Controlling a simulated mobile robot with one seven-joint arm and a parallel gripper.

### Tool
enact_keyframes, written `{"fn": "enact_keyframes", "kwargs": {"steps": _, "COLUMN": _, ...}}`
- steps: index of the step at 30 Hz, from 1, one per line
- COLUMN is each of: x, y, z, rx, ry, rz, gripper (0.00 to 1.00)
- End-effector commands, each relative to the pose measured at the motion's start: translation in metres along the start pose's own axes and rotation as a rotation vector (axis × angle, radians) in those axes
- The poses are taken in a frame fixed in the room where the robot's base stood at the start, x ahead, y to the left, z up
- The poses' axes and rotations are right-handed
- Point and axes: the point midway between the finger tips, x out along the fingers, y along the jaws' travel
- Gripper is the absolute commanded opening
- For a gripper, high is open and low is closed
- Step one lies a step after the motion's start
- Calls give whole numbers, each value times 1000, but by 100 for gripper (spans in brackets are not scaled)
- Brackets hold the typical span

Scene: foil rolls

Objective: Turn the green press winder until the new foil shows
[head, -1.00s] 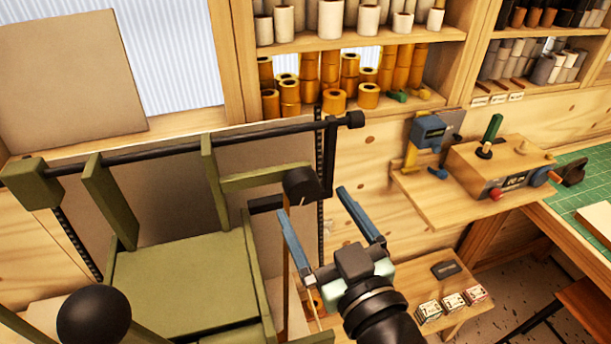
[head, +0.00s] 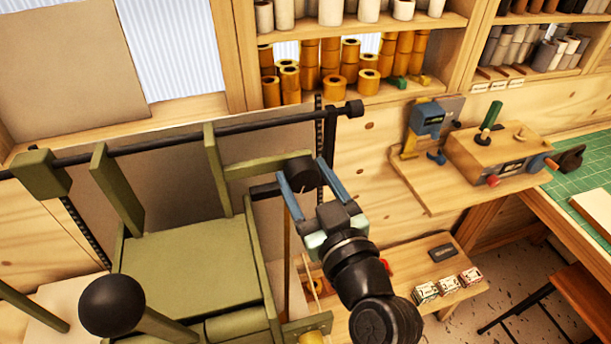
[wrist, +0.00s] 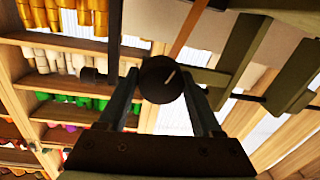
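The green press (head: 190,270) stands at the left. Its winder knob (head: 303,173), dark and round, sits at the end of a green arm. In the wrist view the knob (wrist: 160,80) shows a pale line on its face, tilted up to the right. My gripper (head: 302,167) has one finger on each side of the knob. The fingers seem to touch its sides, shut on it. A bit of gold foil roll (head: 315,336) shows at the bottom edge of the head view. Most of the foil path is hidden.
A black bar (head: 200,140) crosses above the press, and a black ball handle (head: 112,305) stands in front. A low shelf with small boxes (head: 447,283) is right of my arm. Gold rolls (head: 330,70) fill the rack behind. A side bench (head: 440,195) holds a control box.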

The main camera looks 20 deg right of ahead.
Motion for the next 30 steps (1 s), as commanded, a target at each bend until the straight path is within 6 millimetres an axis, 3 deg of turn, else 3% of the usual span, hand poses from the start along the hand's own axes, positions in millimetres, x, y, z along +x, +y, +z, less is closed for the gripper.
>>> {"fn": "enact_keyframes", "kwargs": {"steps": 1, "x": 0, "y": 0, "z": 0, "rx": 0, "ry": 0, "rz": -1, "gripper": 36}}
{"fn": "enact_keyframes", "kwargs": {"steps": 6, "x": 0, "y": 0, "z": 0, "rx": 0, "ry": 0, "rz": -1, "gripper": 11}}
{"fn": "enact_keyframes", "kwargs": {"steps": 17, "x": 0, "y": 0, "z": 1, "rx": 73, "ry": 6, "rz": 0, "gripper": 11}}
{"fn": "enact_keyframes", "kwargs": {"steps": 30, "x": 0, "y": 0, "z": 2, "rx": 431, "ry": 37, "rz": 4, "gripper": 11}}
